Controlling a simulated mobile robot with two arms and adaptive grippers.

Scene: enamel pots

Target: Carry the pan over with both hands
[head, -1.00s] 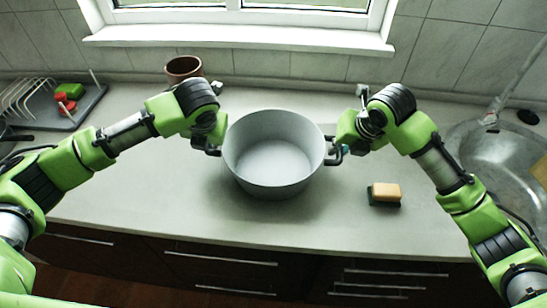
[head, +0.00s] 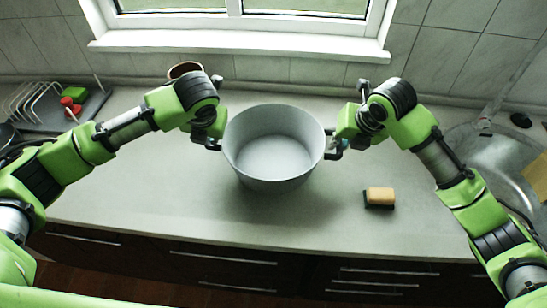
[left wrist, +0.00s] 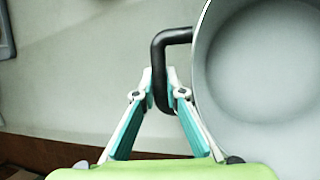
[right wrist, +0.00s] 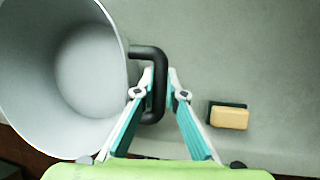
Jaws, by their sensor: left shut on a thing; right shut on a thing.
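The pan (head: 274,150) is a deep, empty grey pot with a black handle on each side, held level over the counter. Its inside also shows in the left wrist view (left wrist: 270,70) and the right wrist view (right wrist: 85,70). My left gripper (left wrist: 162,82) is shut on the pan's left black handle (left wrist: 160,48). My right gripper (right wrist: 160,82) is shut on the right black handle (right wrist: 150,52). In the head view my left gripper (head: 212,140) and right gripper (head: 338,148) flank the pan. The pan's underside and any gap below it are hidden.
A sponge (head: 380,195) lies on the counter right of the pan. A brown pot (head: 186,69) stands behind my left arm. A dish rack (head: 35,105) is at the far left, a metal sink (head: 475,150) at the right. The counter (head: 200,215) in front is clear.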

